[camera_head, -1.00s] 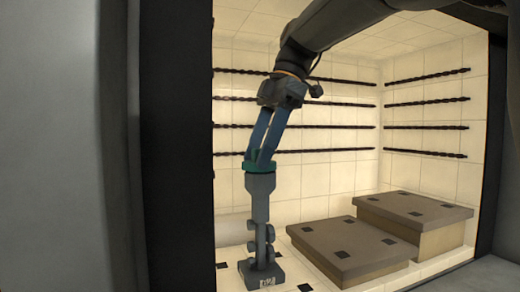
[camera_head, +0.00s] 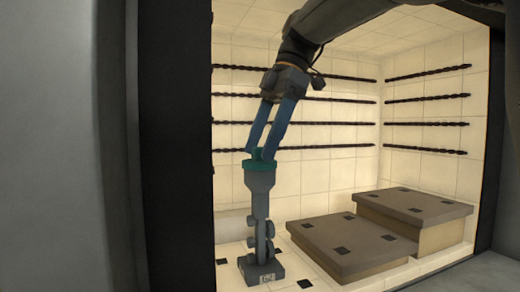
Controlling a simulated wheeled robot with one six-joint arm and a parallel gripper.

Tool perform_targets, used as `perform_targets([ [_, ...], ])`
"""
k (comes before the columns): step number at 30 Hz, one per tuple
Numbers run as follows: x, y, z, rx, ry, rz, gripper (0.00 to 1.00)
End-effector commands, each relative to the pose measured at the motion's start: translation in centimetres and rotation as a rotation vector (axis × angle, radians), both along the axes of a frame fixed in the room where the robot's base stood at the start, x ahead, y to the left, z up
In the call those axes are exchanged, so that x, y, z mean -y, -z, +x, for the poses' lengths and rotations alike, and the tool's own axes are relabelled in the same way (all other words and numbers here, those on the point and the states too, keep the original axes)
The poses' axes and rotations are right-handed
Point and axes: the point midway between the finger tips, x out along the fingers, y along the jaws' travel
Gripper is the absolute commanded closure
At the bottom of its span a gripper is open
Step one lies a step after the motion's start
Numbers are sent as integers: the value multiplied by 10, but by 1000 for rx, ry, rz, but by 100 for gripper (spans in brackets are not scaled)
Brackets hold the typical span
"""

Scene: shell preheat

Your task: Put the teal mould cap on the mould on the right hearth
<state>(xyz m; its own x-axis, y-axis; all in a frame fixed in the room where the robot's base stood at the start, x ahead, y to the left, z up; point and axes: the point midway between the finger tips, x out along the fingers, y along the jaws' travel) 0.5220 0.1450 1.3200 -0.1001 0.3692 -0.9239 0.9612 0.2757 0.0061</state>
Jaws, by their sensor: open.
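The teal mould cap (camera_head: 259,163) sits on top of a grey mould (camera_head: 260,182), which stands upright on the tiled floor at the left of the chamber. My gripper (camera_head: 260,151) has two long blue fingers reaching down to the cap. The fingers are apart, with their tips at the cap's upper part. I cannot tell whether they touch it.
Dark twisted rods (camera_head: 295,150) run along the back and right walls. A dark frame post (camera_head: 165,145) borders the opening at left.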

Motion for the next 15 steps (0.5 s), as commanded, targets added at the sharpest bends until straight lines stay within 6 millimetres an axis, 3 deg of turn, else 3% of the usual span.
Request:
perform_targets([
  [3,11,-17,5,2,4,0,27],
  [15,95,-14,27,0,4,0,27],
])
